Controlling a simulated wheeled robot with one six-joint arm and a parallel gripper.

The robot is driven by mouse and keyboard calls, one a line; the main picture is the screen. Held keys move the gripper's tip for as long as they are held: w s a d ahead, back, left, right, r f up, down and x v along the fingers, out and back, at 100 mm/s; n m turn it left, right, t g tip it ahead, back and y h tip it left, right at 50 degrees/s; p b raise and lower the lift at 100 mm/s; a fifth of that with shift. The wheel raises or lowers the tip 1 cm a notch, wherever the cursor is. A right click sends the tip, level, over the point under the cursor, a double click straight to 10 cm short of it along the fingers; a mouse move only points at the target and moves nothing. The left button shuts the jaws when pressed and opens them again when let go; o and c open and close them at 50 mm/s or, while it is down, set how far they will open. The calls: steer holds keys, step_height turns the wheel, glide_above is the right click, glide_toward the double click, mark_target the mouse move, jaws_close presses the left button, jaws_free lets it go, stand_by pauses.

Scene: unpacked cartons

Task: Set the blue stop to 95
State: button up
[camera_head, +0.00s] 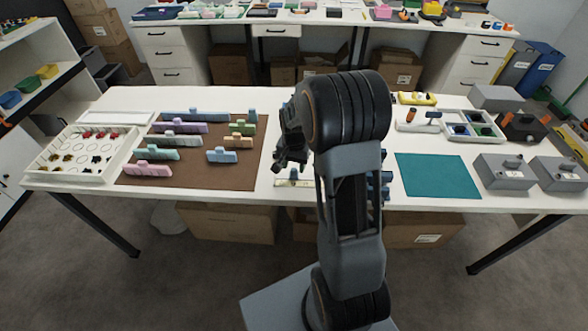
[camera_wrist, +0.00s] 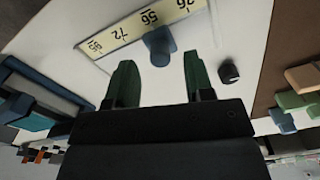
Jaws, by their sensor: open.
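The blue stop (camera_wrist: 158,45) shows in the wrist view beside a cream number strip (camera_wrist: 133,28). The strip shows 95, 72, 56 and a number partly cut off at the top edge. The stop is by the 56; the 95 is at the strip's left end. My gripper (camera_wrist: 160,60) is open, with its two green-looking fingers on either side of the stop's near end and a gap on each side. In the head view, my gripper (camera_head: 290,162) hangs over the table's front middle, just above the strip (camera_head: 293,183). My arm hides part of that area.
A black knob (camera_wrist: 229,71) is right of the fingers. A brown mat (camera_head: 190,175) with several coloured blocks lies to the left, beside a white tray (camera_head: 65,172). A teal mat (camera_head: 438,175) and grey boxes (camera_head: 503,172) are on the right.

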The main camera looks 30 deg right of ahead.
steer(key=shift+f, duration=1.2)
steer(key=shift+c, duration=0.5)
jaws_close()
